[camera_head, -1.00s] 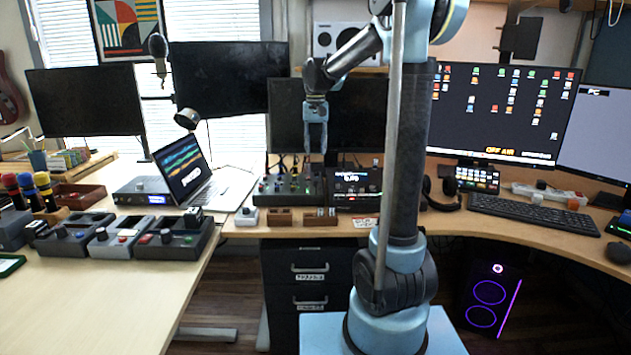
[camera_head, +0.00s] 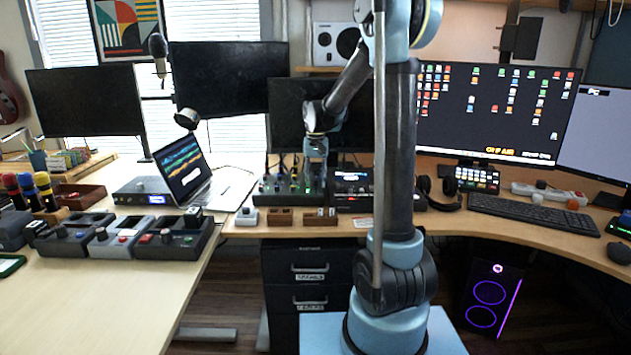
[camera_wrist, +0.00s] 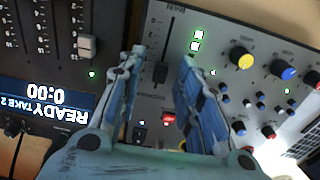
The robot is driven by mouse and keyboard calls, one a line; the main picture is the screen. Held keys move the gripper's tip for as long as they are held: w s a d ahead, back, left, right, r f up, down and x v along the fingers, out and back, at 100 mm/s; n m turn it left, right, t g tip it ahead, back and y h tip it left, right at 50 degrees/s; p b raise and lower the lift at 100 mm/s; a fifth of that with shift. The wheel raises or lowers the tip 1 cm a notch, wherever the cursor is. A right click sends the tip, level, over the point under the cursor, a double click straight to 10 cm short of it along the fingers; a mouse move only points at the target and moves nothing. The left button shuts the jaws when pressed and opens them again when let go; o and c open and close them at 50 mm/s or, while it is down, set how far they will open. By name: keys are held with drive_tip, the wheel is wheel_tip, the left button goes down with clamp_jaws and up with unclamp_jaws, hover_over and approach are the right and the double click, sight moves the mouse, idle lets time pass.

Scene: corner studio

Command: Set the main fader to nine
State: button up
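The grey mixer (camera_head: 278,189) sits on the desk at the middle of the head view. In the wrist view its panel (camera_wrist: 222,28) shows a long fader slot with a dark fader cap (camera_wrist: 160,73) at its lower end. Lettering above the slot is too small to read surely. My gripper (camera_head: 316,186) is low over the mixer's right part. In the wrist view my gripper (camera_wrist: 162,58) is open, with its blue fingers apart on either side of the dark cap in the picture. I cannot tell whether they touch it. Nothing is held.
A black recorder (camera_head: 356,187) stands right of the mixer; its display (camera_wrist: 45,105) reads READY TAKE 2, 0:00, near a pale fader cap (camera_wrist: 87,45). Knobs and buttons crowd the mixer's other side. Small boxes (camera_head: 280,217) line the desk's front. A laptop (camera_head: 190,175) stands left.

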clamp_jaws()
drive_tip(key=shift+w, duration=0.75)
unclamp_jaws()
wheel_tip(320, 180, up, 12)
idle(0.6)
